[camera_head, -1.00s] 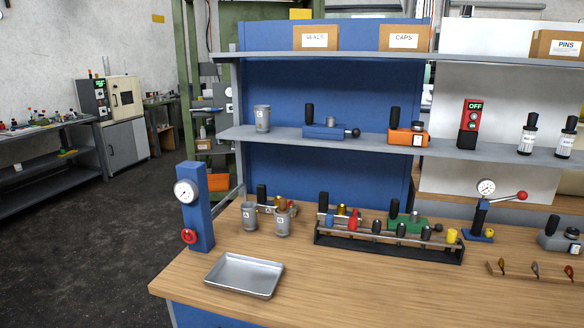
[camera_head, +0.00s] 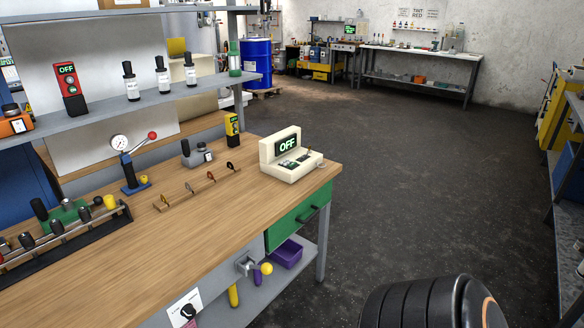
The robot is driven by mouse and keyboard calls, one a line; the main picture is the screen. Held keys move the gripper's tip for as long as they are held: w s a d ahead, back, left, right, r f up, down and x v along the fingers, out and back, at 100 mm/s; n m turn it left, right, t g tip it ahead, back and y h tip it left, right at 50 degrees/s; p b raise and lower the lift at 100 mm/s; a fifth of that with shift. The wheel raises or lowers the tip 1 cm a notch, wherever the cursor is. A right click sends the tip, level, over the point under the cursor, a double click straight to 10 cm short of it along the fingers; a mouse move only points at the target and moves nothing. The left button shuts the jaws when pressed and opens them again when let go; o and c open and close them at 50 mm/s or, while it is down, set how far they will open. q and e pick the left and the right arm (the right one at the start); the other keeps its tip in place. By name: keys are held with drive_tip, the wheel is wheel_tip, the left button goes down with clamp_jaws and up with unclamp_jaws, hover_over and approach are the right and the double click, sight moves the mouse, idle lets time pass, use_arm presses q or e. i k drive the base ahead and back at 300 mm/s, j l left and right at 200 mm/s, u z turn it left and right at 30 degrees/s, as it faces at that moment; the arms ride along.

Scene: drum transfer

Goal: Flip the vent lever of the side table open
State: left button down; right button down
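I cannot pick out a vent lever marked as such. A grey fitting with a yellow-knobbed lever (camera_head: 264,268) is on the front side of the wooden workbench (camera_head: 215,220), below its top. A small gauge stand with a red-knobbed lever (camera_head: 140,142) stands on the bench top. A long table (camera_head: 420,55) stands against the far wall; no lever can be made out on it. Which of these is the side table I cannot tell. A black ribbed part, seemingly of my own arm, shows at the bottom right. Neither gripper is in view.
A cream box reading OFF (camera_head: 290,155) sits on the bench's right end, above a green drawer (camera_head: 297,222). A blue drum (camera_head: 256,63) stands on a pallet behind. Yellow equipment (camera_head: 560,110) stands at the right edge. The dark floor between is clear.

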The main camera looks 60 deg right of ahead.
sight(265, 269)
drive_tip(key=l+z, duration=0.1)
drive_tip(key=z, duration=1.65)
drive_tip(key=i+l+z, duration=0.1)
drive_tip(key=i+z, duration=0.15)
drive_tip(key=i, duration=0.3)
